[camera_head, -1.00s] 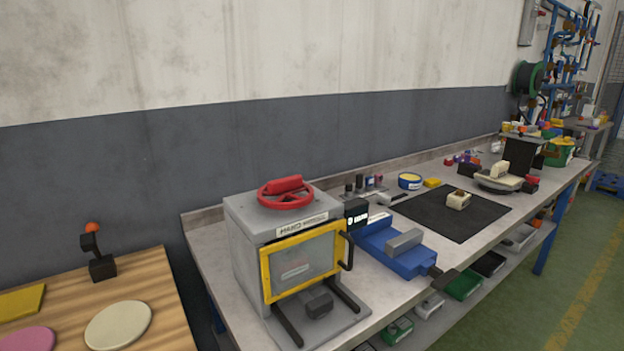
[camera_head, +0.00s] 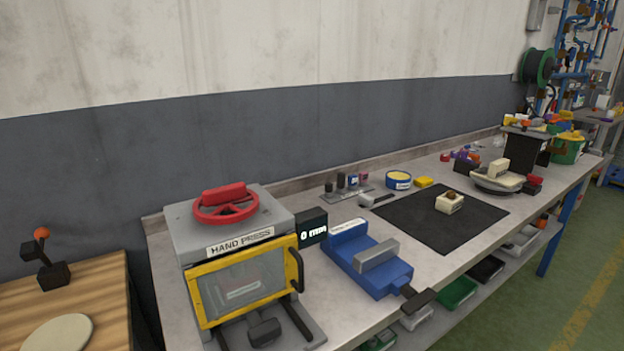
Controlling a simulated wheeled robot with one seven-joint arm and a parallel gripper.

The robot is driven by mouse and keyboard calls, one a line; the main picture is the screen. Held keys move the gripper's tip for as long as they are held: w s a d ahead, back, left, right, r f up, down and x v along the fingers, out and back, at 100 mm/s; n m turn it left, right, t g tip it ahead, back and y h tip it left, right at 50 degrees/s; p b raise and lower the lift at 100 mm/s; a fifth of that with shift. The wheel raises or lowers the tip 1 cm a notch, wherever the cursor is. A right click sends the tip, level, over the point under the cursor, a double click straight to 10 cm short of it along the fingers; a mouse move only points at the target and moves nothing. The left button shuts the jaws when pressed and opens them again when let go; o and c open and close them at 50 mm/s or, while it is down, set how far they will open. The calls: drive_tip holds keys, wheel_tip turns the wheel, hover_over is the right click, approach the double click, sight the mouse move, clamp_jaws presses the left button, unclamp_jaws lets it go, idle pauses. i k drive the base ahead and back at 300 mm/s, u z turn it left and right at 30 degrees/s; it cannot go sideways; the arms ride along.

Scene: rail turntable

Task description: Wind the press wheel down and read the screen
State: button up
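The grey hand press (camera_head: 184,238) stands on the near left end of the workbench. Its red press wheel (camera_head: 226,204) lies flat on top, with a thick red grip on its far rim. A yellow-framed clear door (camera_head: 243,287) covers the front and looks shut, with a black handle (camera_head: 294,270) on its right. A small black screen (camera_head: 312,226) with white characters sits at the press's right side; the text is too small to read surely. My gripper is in no view.
A blue vise (camera_head: 369,261) stands just right of the press. A wooden table (camera_head: 95,289) stands at the left. Green floor is clear at the right.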

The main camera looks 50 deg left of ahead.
sight(225, 197)
drive_tip(key=z, duration=0.7)
drive_tip(key=k, duration=0.45)
drive_tip(key=u, duration=1.6)
